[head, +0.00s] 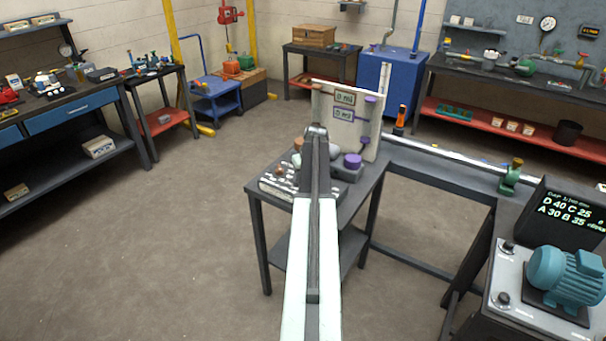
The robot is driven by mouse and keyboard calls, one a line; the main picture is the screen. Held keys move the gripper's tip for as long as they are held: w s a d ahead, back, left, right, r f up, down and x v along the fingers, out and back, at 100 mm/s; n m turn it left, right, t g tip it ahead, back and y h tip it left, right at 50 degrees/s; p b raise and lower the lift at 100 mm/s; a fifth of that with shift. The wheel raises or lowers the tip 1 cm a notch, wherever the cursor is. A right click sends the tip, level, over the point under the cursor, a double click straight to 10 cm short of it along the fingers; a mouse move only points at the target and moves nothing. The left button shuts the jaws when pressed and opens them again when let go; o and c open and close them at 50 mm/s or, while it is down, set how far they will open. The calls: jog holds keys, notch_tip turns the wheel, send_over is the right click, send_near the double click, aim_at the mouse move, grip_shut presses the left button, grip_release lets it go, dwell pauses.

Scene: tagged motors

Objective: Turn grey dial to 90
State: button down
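I cannot single out a grey dial with certainty. Two dark round knobs sit on the pale panel at the lower right, an upper knob (507,246) and a lower knob (502,298), beside a teal motor (567,276). Their settings are too small to read. My pale arm reaches from the bottom edge up the middle, across a small dark table (255,190). No gripper fingers show; my arm hides what is beyond its far end. Whether anything is held is hidden.
A cream board (373,112) with two "0 ml" displays and a purple knob (352,160) stand on the small table, partly behind my arm. A dark screen (568,214) reads D 40, C 25, A 30, B 35. Open floor (150,250) lies left.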

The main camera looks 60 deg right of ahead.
jog(key=shift+s+a+f+m+g+h, duration=0.1)
jog(key=shift+m+g+h, duration=0.1)
jog(key=shift+m, duration=0.6)
jog(key=shift+a+m+g+h, duration=0.1)
jog(key=shift+m+g+h, duration=0.1)
jog(key=shift+m, duration=0.9)
jog(key=c, duration=1)
grip_release()
jog(key=shift+d, duration=0.1)
jog(key=shift+r+p, duration=0.3)
jog(key=shift+r, duration=0.05)
jog(key=p+v, duration=0.6)
jog(key=v, duration=0.1)
jog(key=shift+a+p, duration=0.2)
jog(key=shift+p, duration=0.1)
